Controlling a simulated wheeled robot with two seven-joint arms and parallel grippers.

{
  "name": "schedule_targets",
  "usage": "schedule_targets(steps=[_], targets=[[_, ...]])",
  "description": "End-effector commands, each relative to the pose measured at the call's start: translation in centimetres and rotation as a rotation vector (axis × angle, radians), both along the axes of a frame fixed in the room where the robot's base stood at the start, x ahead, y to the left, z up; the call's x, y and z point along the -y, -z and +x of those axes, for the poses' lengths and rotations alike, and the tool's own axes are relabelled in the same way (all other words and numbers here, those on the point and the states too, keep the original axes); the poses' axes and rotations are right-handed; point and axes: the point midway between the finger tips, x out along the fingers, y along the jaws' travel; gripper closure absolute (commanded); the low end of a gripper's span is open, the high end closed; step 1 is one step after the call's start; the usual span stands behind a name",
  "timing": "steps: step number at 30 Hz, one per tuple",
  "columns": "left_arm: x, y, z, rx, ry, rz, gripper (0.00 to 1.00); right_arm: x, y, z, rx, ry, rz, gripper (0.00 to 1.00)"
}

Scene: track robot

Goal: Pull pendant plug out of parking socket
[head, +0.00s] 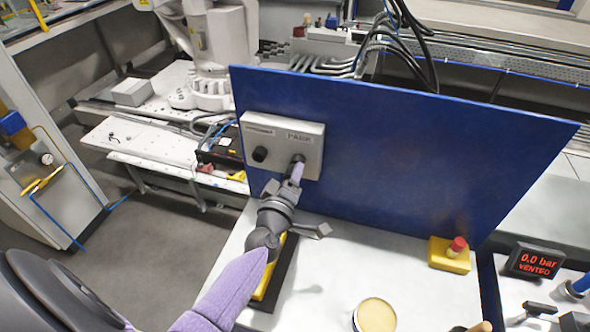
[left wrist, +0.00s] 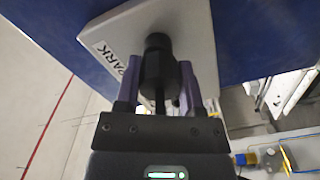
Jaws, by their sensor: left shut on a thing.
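A grey socket box (head: 283,145) is fixed to the blue panel (head: 400,150) in the head view, with a black round socket or cap (head: 260,154) on its left part. My left gripper (head: 297,170) is at the box's right part. In the left wrist view its purple fingers (left wrist: 158,85) are shut around the black pendant plug (left wrist: 157,62). The plug's far end meets the box face (left wrist: 190,25) beside the PARK label (left wrist: 108,58); no gap shows there. A dark cable runs back from the plug between the fingers. My right gripper is not in view.
A yellow and black object (head: 272,275) lies on the white table (head: 345,265), partly hidden by my left arm. A yellow box with a red button (head: 451,254), a round tin (head: 375,316) and a red-lit display reading 0.0 bar VENTED (head: 536,262) stand further right.

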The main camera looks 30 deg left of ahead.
Motion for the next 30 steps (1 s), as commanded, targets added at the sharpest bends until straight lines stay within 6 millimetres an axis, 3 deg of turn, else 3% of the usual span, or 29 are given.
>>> schedule_targets(steps=[1,18,30], targets=[[0.2,0.7,-0.5,-0.019,0.004,-0.005,1.0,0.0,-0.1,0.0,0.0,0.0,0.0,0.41],[0.9,0.2,-3.4,-0.007,0.002,-0.002,1.0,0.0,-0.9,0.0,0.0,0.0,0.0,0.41],[1.1,0.0,-3.5,-0.012,0.012,0.032,1.0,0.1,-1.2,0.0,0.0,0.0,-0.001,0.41]])
